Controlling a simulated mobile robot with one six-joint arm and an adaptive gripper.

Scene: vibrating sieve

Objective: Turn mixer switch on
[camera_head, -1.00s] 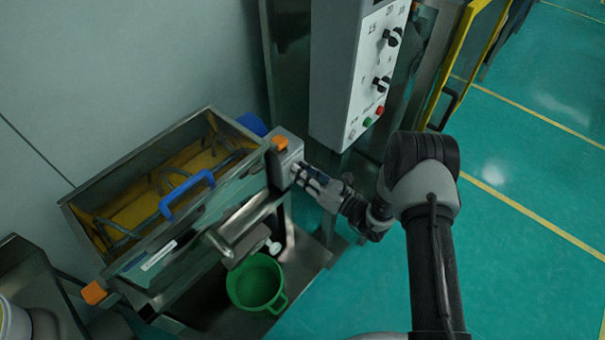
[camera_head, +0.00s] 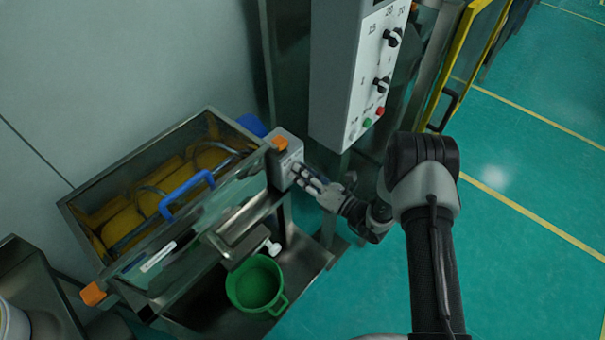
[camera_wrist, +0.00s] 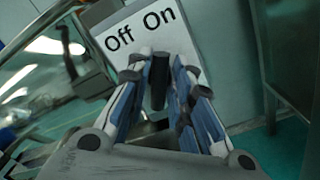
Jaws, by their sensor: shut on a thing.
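The mixer (camera_head: 178,250) is a steel trough with a blue handle and yellow contents, at the left of the head view. On its right end is a light switch panel (camera_head: 290,146), which reads "Off" and "On" in the wrist view (camera_wrist: 116,28). The knob is hidden by the fingers in the head view.
A grey control box (camera_head: 345,80) with black knobs and red and green buttons stands just above my gripper. A green bucket (camera_head: 257,286) sits below the mixer's right end. Open green floor (camera_head: 520,270) lies to the right.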

